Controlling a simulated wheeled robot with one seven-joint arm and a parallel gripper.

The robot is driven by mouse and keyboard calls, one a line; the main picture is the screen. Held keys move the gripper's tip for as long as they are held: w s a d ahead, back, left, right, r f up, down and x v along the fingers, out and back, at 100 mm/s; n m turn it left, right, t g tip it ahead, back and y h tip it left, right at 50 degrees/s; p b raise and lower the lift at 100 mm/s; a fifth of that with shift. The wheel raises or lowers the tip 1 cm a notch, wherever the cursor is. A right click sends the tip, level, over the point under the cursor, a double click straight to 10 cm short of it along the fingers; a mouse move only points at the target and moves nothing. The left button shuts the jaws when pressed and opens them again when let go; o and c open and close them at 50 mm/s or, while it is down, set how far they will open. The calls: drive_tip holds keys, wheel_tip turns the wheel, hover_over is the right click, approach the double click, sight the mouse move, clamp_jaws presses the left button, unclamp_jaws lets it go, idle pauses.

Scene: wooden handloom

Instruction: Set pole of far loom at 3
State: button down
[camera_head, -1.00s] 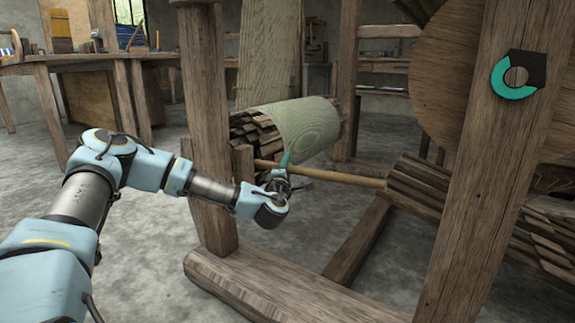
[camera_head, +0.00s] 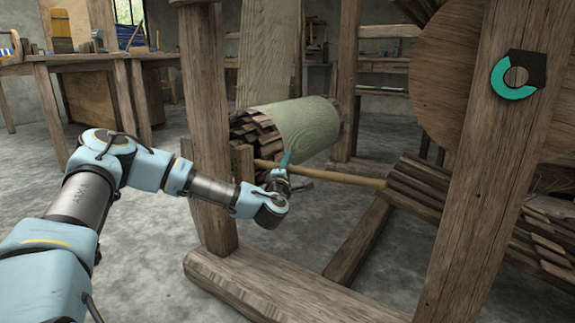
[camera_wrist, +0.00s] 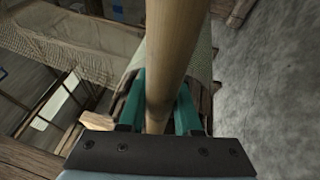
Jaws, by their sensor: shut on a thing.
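The pole (camera_head: 335,177) is a light wooden rod in the head view. It runs from a wooden post at the loom's left side toward a slatted drum at the right. My gripper (camera_head: 283,166) is at the pole's left part, just below the cloth-wrapped roller (camera_head: 300,128). In the wrist view the pole (camera_wrist: 172,50) passes between the two green fingers of my gripper (camera_wrist: 160,110), which are shut on it. The loom (camera_head: 207,120) is a heavy wooden frame. The pole's far left end is partly hidden by the gripper and post. No number marks are legible.
A slatted drum (camera_head: 425,195) and a thick loom post (camera_head: 485,160) with a teal and black ring (camera_head: 518,74) stand at the right. A floor beam (camera_head: 290,290) crosses in front. A workbench (camera_head: 85,62) stands behind at the left. Grey floor is clear between.

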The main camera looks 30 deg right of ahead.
drive_tip(key=shift+f+m+h+b, duration=0.3)
drive_tip(key=shift+f+m, duration=0.3)
drive_tip(key=shift+f, duration=0.6)
drive_tip(key=shift+f+m+h+b, duration=0.25)
drive_tip(key=shift+f+m, duration=0.35)
drive_tip(key=shift+f, duration=0.55)
drive_tip(key=c, duration=0.6)
unclamp_jaws()
drive_tip(key=p+v, duration=0.4)
drive_tip(key=v, duration=0.7)
drive_tip(key=shift+p, duration=0.3)
drive_tip(key=shift+d, duration=0.1)
